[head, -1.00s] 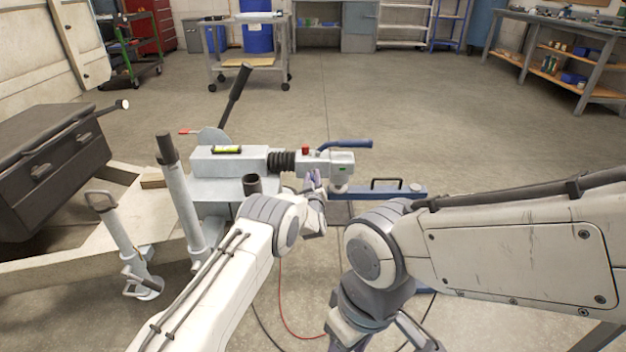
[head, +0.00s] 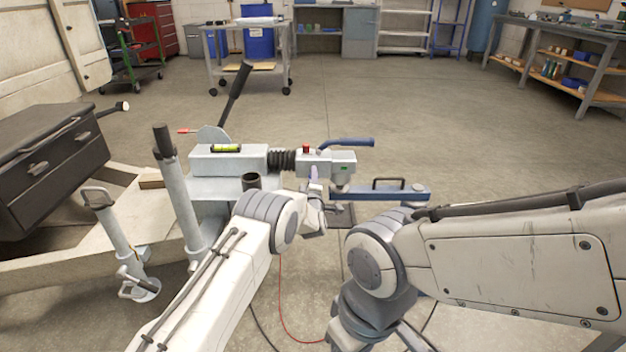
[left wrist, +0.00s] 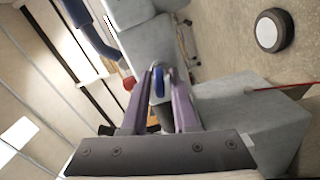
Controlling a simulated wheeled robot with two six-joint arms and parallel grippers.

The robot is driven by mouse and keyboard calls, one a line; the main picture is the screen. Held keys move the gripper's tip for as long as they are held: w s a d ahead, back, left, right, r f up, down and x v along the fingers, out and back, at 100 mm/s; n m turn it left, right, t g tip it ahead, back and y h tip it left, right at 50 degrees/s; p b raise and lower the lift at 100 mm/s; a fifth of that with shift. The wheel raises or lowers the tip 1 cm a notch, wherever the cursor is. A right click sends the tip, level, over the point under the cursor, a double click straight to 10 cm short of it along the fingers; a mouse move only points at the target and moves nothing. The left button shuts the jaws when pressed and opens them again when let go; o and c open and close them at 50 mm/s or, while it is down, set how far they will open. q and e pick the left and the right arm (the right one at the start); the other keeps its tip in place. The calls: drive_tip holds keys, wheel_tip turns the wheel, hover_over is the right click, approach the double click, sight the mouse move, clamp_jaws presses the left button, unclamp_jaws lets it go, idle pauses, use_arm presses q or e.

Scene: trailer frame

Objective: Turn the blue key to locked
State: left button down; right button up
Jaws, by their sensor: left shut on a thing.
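The blue key (left wrist: 158,84) shows in the left wrist view between the purple fingers of my left gripper (left wrist: 163,90), at the side of the grey coupler (left wrist: 152,45). The fingers are shut on it. In the head view my left gripper (head: 315,178) is at the near side of the coupler (head: 328,162), below its red button (head: 306,148). My arm and fingers hide the key there, and its lock marks cannot be read. My right arm reaches in from the right, but its gripper cannot be seen.
A blue handle (head: 347,142) sits on top of the coupler. A blue bar (head: 400,192) with a black grip lies to its right. The jack post (head: 180,200) and dark toolbox (head: 45,150) stand left.

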use_arm(q)
drive_tip(key=shift+f+n+b, duration=0.15)
drive_tip(key=shift+n+b, duration=0.25)
drive_tip(key=shift+n, duration=1.2)
drive_tip(key=c, duration=0.9)
unclamp_jaws()
drive_tip(key=shift+s+r+p, duration=0.2)
drive_tip(key=shift+s+p, duration=0.1)
drive_tip(key=shift+s, duration=0.25)
drive_tip(key=shift+s+f+p, duration=0.15)
drive_tip(key=shift+s+p, duration=1.7)
drive_tip(key=shift+s, duration=2.9)
